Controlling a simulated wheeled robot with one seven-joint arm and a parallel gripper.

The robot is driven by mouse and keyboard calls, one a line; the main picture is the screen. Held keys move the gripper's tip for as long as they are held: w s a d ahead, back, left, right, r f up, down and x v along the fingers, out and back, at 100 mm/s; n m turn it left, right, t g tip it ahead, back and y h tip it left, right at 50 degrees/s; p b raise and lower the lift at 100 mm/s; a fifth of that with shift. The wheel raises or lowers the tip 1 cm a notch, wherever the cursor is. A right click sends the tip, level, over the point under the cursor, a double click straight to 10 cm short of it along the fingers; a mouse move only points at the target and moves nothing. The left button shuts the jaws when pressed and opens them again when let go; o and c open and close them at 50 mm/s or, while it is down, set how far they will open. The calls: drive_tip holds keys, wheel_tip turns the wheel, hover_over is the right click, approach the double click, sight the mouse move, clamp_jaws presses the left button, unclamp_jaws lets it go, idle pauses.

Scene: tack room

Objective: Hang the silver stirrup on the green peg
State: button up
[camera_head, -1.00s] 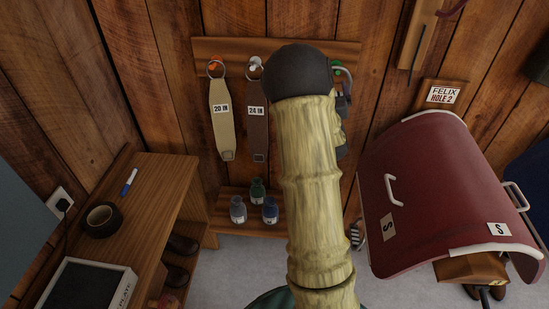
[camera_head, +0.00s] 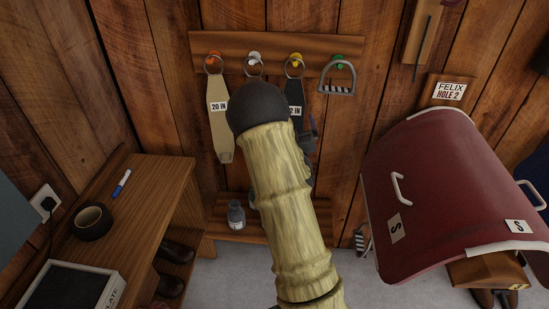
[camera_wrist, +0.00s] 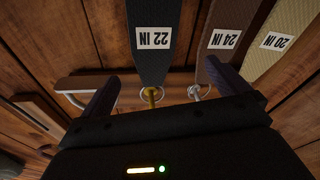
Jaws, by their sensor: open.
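The silver stirrup (camera_head: 352,77) hangs from the green peg (camera_head: 339,58) at the right end of the wooden rack, its striped tread at the bottom. My gripper (camera_head: 311,145) is left of and below it, apart from it, mostly hidden behind my arm. In the wrist view my gripper (camera_wrist: 168,88) has its two dark fingers spread wide, with nothing held between them. What looks like part of the stirrup (camera_wrist: 72,84) shows beyond the left finger there, and the green peg cannot be made out.
The rack (camera_head: 225,42) also has orange (camera_head: 212,57), white (camera_head: 254,56) and yellow (camera_head: 295,58) pegs with labelled straps on rings. The dark 22 IN strap (camera_wrist: 151,40) is close to my gripper. A red saddle (camera_head: 440,190) stands right; a wooden bench (camera_head: 150,190) stands left.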

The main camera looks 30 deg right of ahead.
drive_tip(key=a+f+b, duration=0.4)
drive_tip(key=a+f, duration=0.1)
drive_tip(key=f, duration=0.4)
drive_tip(key=shift+w+a+n+y, duration=0.3)
drive_tip(key=shift+w+a, duration=0.1)
drive_tip(key=s+a+g+y, duration=0.4)
drive_tip(key=s+a+g, duration=0.45)
drive_tip(key=s, duration=0.55)
drive_tip(key=s+a+g+y, duration=0.3)
drive_tip(key=s+a+g, duration=0.5)
drive_tip(key=s, duration=0.5)
wheel_tip(320, 180, up, 20)
drive_tip(key=a+t+p, duration=0.1)
drive_tip(key=p, duration=1.9)
drive_tip(key=shift+n+p, duration=0.35)
drive_tip(key=shift+n, duration=0.05)
